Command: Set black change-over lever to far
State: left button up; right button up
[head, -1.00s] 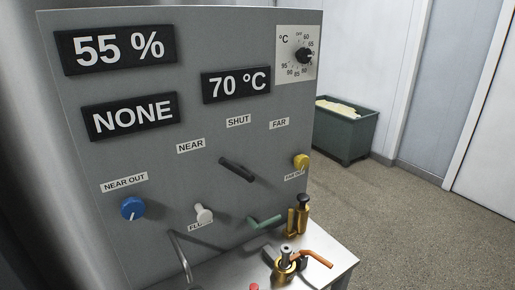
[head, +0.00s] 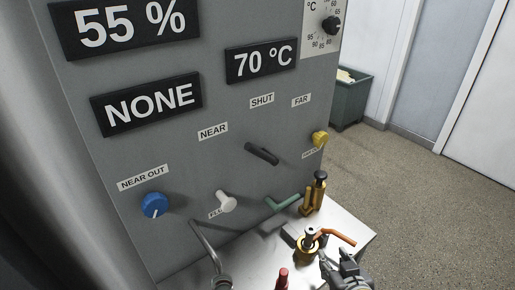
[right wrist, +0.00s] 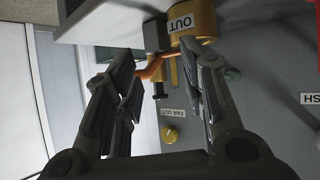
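The black change-over lever (head: 261,154) is on the grey panel, below the SHUT label (head: 262,100). The NEAR label (head: 213,131) is to its left and the FAR label (head: 301,100) to its upper right. The lever slants down to the right. My right gripper (head: 340,262) is at the lower right of the head view, near the orange-handled brass valve (head: 308,243) and apart from the lever. In the right wrist view its fingers (right wrist: 160,92) are spread, with nothing held between them. My left gripper is not in view.
A blue knob (head: 154,205), white knob (head: 226,201), green lever (head: 283,203) and yellow knob (head: 320,138) stick out of the panel. The metal shelf (head: 357,233) carries brass fittings and a bent pipe. Open floor lies to the right, with a green bin (head: 350,100) behind.

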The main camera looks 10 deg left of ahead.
jog(key=w+a+r+n+t+y, duration=0.1)
jog(key=w+a+r+t+y, duration=0.1)
jog(key=w+a+r+t, duration=0.3)
jog(key=n+g+y, duration=1.4)
jog(key=n+g, duration=0.2)
jog(key=n, duration=0.5)
send_near(262, 151)
jog(key=a, duration=0.1)
jog(key=a+p, duration=0.3)
jog(key=a, duration=0.6)
jog(key=shift+r, duration=0.1)
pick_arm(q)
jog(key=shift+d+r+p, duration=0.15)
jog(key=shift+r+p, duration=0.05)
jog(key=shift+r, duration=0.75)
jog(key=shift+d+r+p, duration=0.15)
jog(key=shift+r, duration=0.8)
pick_arm(e)
jog(key=shift+a, duration=0.6)
jog(key=shift+c, duration=0.5)
grip_shut()
